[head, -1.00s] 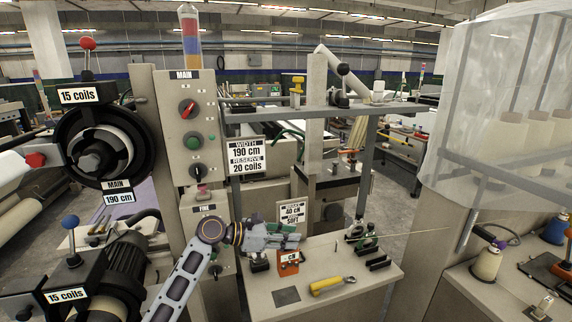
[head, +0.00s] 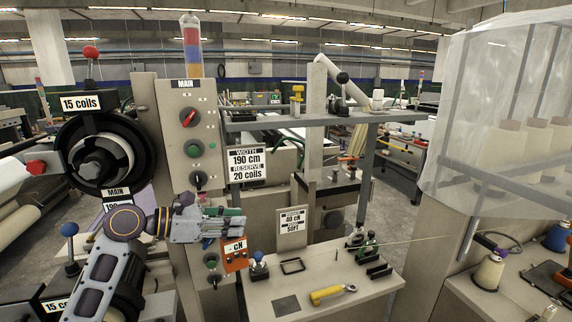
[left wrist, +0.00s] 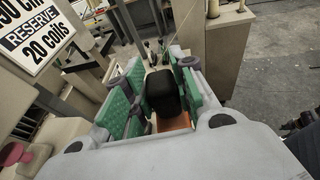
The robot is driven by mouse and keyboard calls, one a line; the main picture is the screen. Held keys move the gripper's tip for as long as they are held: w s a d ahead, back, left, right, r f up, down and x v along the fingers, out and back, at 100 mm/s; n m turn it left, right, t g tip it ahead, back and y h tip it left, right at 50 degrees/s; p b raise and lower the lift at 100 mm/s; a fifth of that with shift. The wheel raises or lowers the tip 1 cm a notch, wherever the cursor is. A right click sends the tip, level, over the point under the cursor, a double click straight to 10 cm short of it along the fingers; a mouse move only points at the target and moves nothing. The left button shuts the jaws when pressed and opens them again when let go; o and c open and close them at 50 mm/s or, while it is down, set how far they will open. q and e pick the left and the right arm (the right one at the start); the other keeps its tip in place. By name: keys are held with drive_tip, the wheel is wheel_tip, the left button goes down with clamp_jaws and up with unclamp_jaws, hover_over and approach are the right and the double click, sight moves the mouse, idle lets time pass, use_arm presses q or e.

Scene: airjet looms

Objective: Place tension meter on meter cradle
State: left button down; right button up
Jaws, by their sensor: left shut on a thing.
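My left gripper (head: 228,226) is shut on the tension meter (head: 235,256), an orange box with a "cN" label, and holds it above the table's left end. In the left wrist view, the meter's black top (left wrist: 163,94) sits between the green finger pads, with a strip of orange (left wrist: 174,122) below. A black rectangular frame (head: 293,266) lies empty on the table, right of the meter. A pair of black bars (head: 379,271) stands at the table's right. I cannot tell which of these is the meter cradle. My right gripper is not in view.
The pale table (head: 325,277) also holds a yellow-handled tool (head: 328,294), a dark flat pad (head: 286,304), a blue-knobbed piece (head: 258,266) and green-and-black yarn fittings (head: 366,244). A thread runs right from the fittings. A sign (head: 292,228) stands behind the table.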

sight(222, 251)
use_arm(q)
drive_tip(key=shift+n+t+y, duration=0.3)
drive_tip(key=shift+n+t, duration=0.3)
drive_tip(key=shift+t, duration=0.1)
drive_tip(key=s+a+f, duration=0.1)
drive_tip(key=a+f, duration=0.1)
drive_tip(key=s+a+f, duration=0.1)
drive_tip(key=a+f, duration=0.1)
drive_tip(key=s+a+f, duration=0.2)
drive_tip(key=shift+f, duration=0.3)
drive_tip(key=s+a+f, duration=0.2)
drive_tip(key=s+f, duration=0.2)
drive_tip(key=f, duration=0.7)
drive_tip(key=shift+s+a+f, duration=0.15)
drive_tip(key=shift+s+f, duration=0.15)
drive_tip(key=shift+s, duration=0.05)
